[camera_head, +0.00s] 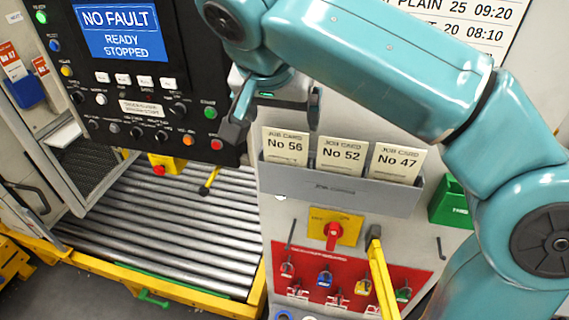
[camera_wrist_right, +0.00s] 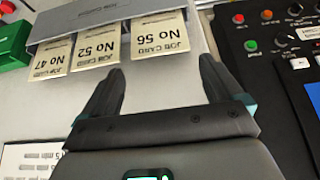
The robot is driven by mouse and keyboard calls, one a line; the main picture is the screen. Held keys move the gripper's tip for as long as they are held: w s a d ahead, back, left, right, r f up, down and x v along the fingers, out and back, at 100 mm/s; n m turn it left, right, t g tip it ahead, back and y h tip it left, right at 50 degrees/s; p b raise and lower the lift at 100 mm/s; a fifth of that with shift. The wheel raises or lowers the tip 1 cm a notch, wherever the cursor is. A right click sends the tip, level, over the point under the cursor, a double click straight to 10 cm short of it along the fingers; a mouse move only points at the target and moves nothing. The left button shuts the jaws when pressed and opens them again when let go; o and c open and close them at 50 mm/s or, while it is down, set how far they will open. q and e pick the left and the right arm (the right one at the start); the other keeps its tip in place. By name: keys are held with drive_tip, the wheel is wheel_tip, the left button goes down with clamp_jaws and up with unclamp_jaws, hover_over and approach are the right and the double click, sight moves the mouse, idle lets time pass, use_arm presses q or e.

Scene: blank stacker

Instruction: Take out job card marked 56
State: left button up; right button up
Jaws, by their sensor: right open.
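The job card marked No 56 (camera_head: 285,147) stands at the left end of a grey card holder (camera_head: 337,191), its lower part hidden in the holder. Cards No 52 (camera_head: 341,156) and No 47 (camera_head: 396,163) stand to its right. My right gripper (camera_head: 274,128) is open and empty, just above card 56 in the head view. In the right wrist view card 56 (camera_wrist_right: 160,36) appears upside down, ahead of the gap between the open fingers (camera_wrist_right: 161,67) and apart from them. My left gripper is not in view.
A black control panel (camera_head: 130,115) with knobs and a blue screen is close left of my right gripper. Below the holder are a red rotary switch (camera_head: 332,236) and a red key board (camera_head: 345,279). A green box (camera_head: 451,204) is at right. A roller conveyor (camera_head: 165,225) lies lower left.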

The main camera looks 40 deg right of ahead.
sight(284, 131)
drive_tip(key=shift+d+f, duration=0.3)
drive_tip(key=shift+f, duration=0.3)
drive_tip(key=shift+d+f, duration=0.25)
drive_tip(key=shift+f, duration=0.35)
drive_tip(key=shift+w+d+f, duration=0.15)
drive_tip(key=shift+w+f, duration=0.7)
drive_tip(key=shift+f, duration=0.3)
drive_tip(key=shift+s+d, duration=0.2)
drive_tip(key=shift+s, duration=0.05)
drive_tip(key=shift+a, duration=0.1)
drive_tip(key=c, duration=1)
drive_tip(key=shift+w+a, duration=0.1)
drive_tip(key=shift+w, duration=0.1)
drive_tip(key=shift+s, duration=0.1)
drive_tip(key=shift+r+p, duration=0.15)
drive_tip(key=shift+p, duration=0.2)
